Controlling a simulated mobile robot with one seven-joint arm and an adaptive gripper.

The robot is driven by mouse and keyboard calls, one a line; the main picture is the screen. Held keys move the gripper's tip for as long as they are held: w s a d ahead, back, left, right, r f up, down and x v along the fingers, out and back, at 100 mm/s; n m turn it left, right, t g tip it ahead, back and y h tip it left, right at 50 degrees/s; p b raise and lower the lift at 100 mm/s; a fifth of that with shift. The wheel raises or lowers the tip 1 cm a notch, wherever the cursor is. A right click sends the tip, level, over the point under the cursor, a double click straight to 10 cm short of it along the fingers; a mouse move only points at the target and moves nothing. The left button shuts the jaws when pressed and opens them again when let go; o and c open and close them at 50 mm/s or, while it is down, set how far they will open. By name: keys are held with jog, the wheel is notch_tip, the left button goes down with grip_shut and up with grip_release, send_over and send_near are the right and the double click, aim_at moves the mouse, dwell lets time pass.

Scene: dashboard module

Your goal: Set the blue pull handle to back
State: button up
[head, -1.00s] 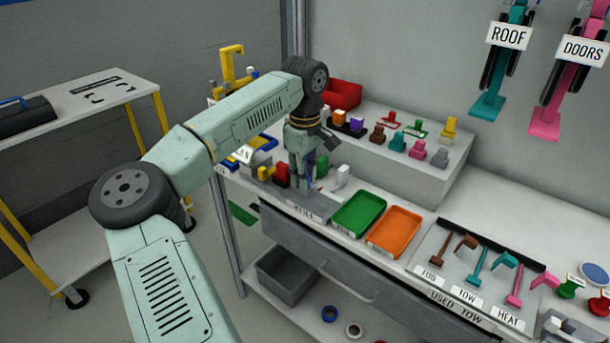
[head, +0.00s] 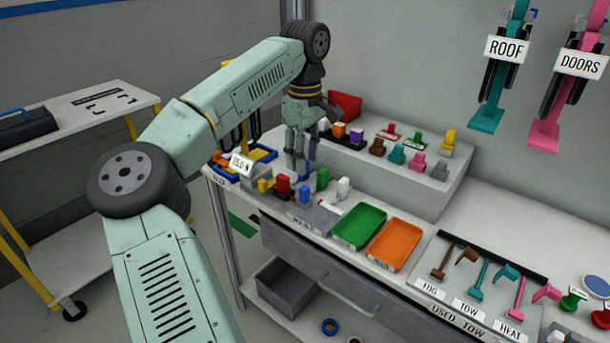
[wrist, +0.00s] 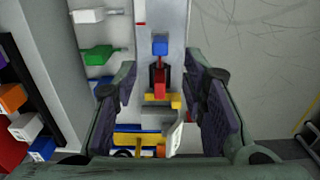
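The blue pull handle (head: 305,194) stands in a row of coloured handles on the grey bench module (head: 318,216), between the red handle (head: 284,184) and the green one (head: 322,178). In the wrist view the blue handle (wrist: 160,46) lies between the finger lines, beyond the red handle (wrist: 160,82). My gripper (head: 301,172) points down above and behind the blue handle, apart from it. In the wrist view its two fingers (wrist: 163,95) are spread with nothing held between them. The slot of the blue handle is too small to read clearly.
A yellow handle (head: 265,184) and a white handle (head: 343,188) stand close by. A green tray (head: 358,227) and an orange tray (head: 394,246) lie to the right. A raised shelf with coloured pieces (head: 396,153) is behind. A label sign (head: 241,164) stands at the left.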

jog(key=shift+r, duration=1.55)
